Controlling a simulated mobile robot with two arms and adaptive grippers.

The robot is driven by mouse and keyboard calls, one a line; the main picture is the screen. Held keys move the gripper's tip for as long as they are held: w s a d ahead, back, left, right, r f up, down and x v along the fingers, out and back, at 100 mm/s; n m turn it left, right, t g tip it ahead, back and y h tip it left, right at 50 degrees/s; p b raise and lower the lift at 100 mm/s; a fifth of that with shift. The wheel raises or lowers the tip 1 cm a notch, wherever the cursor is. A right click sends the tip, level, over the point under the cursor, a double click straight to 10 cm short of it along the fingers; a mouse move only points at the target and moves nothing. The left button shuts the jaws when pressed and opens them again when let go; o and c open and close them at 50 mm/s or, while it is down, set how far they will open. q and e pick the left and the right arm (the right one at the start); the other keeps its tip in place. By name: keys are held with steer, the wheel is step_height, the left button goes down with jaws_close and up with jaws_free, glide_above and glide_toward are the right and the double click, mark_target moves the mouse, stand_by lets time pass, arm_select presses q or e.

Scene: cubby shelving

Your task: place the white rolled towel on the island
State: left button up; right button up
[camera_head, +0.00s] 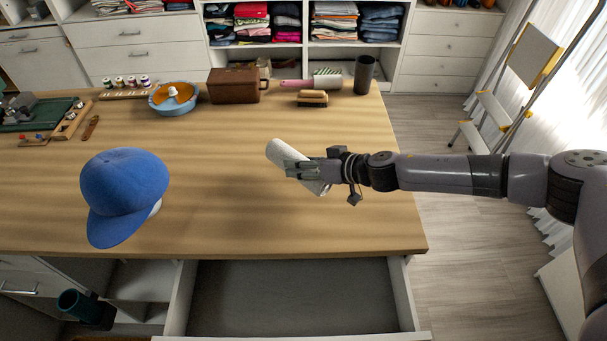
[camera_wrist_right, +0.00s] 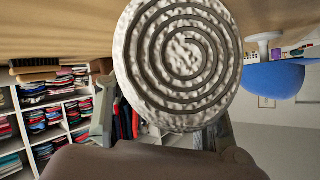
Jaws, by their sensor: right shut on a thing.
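The white rolled towel (camera_head: 284,154) is a short roll over the middle right of the wooden island top (camera_head: 225,205). My right gripper (camera_head: 301,171) comes in from the right and is shut on it. The towel lies slanted across the fingers, its far end to the left. In the right wrist view the towel's spiral end (camera_wrist_right: 180,62) fills the middle between the gripper's fingers (camera_wrist_right: 160,128). I cannot tell whether the towel touches the island top. My left gripper does not show.
A blue cap (camera_head: 125,190) is on the left of the island. A brown box (camera_head: 235,85), a brush (camera_head: 312,98), a dark cup (camera_head: 364,75) and a blue bowl (camera_head: 174,100) stand along the back. An open drawer (camera_head: 295,295) juts out in front. The middle is clear.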

steer(key=shift+f, duration=1.8)
steer(key=o, duration=1.2)
steer(key=shift+f, duration=0.1)
steer(key=shift+o, duration=0.2)
steer(key=v, duration=1.2)
